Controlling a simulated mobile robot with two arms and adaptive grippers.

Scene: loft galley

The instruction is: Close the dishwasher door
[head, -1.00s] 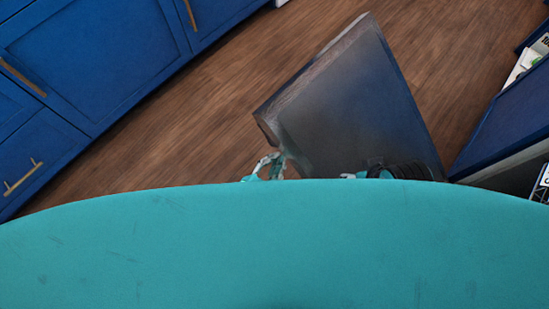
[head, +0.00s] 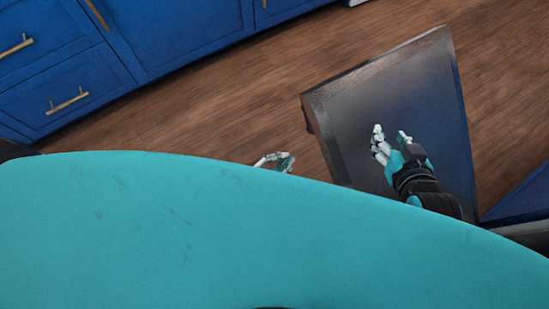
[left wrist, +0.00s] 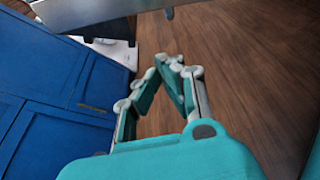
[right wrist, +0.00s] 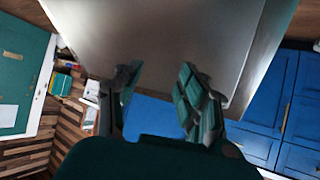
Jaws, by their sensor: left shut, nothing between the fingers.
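The dishwasher door (head: 400,85) is a grey metal panel standing out over the wood floor, open, in the head view. Its edge crosses the top of the left wrist view (left wrist: 85,10), and its broad face fills the top of the right wrist view (right wrist: 165,40). My left gripper (head: 273,160) is shut and empty, left of the door's near left edge with a gap in the picture; it also shows in the left wrist view (left wrist: 170,65). My right gripper (head: 390,138) is open and empty in front of the door's face; I cannot tell whether it touches. The dishwasher's interior is hidden.
Blue cabinets (head: 180,30) with brass handles line the upper left. Wood floor (head: 220,110) lies clear between them and the door. A blue cabinet edge (head: 520,200) is at the right. My teal body covers the lower head view.

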